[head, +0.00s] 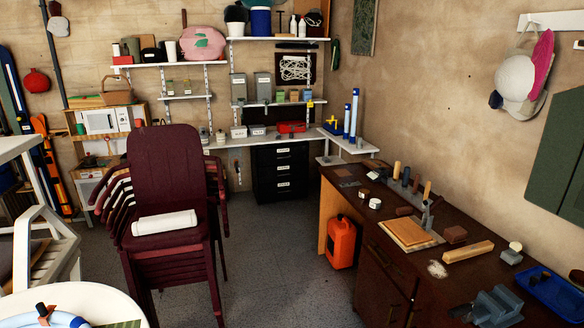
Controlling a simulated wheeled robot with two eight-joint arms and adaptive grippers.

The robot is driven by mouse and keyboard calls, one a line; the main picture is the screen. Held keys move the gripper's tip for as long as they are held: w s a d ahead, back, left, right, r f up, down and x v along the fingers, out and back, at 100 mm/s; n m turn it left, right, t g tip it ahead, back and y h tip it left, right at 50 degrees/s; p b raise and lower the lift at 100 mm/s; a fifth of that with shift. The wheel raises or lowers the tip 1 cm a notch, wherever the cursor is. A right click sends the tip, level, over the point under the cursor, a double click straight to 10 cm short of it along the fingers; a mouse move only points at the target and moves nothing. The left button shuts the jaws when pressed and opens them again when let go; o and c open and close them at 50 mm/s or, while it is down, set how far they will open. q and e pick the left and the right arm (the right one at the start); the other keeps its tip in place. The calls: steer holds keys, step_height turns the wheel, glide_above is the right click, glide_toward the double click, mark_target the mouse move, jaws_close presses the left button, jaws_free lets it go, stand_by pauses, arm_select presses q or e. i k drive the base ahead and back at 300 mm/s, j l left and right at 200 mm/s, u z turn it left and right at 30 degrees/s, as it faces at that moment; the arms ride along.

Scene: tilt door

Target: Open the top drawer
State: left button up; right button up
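A black drawer cabinet (262,178) stands under the white shelf at the back wall. It has several drawers with pale labels, and its top drawer (283,152) looks shut. A dark brown workbench (340,185) runs along the right wall. It has a drawer front (385,258) high on its side, above a door, and this also looks shut. Neither of my grippers shows in the head view, so their position relative to the drawers cannot be seen.
Stacked maroon chairs (165,175) stand left of centre, with a white roll (165,223) on the seat. An orange canister (341,242) stands beside the workbench. A white round table (95,300) fills the lower left. Grey floor (270,270) is clear between chairs and workbench.

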mark_target(265, 157)
steer(key=i, duration=2.45)
steer(key=i+j, duration=0.1)
steer(key=i, duration=2.3)
steer(key=l+z, duration=0.05)
steer(key=l, duration=0.05)
